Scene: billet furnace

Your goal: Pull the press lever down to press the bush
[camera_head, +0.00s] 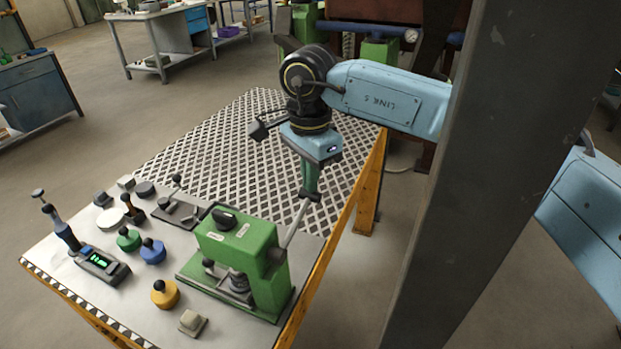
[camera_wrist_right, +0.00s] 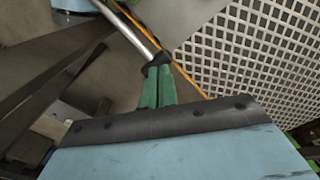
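The green press (camera_head: 237,250) stands at the front right of the bench. Its lever (camera_head: 294,222) is a metal rod rising from the press's right side, tilted up and to the right, with a dark grip at its upper end. My right gripper (camera_head: 311,190) points down with its green fingers close together at that grip. In the right wrist view the fingers (camera_wrist_right: 158,88) meet the dark grip, and the lever rod (camera_wrist_right: 136,27) runs up and left from it. A dark round part (camera_head: 239,282) sits low in the press opening; I cannot tell whether it is the bush. My left gripper is out of view.
A yellow-based piece (camera_head: 165,293), a blue one (camera_head: 152,251), a green one (camera_head: 128,239) and a device with a lit display (camera_head: 101,263) stand left of the press. A white lattice surface (camera_head: 220,150) lies behind. A grey column (camera_head: 470,180) stands at the right.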

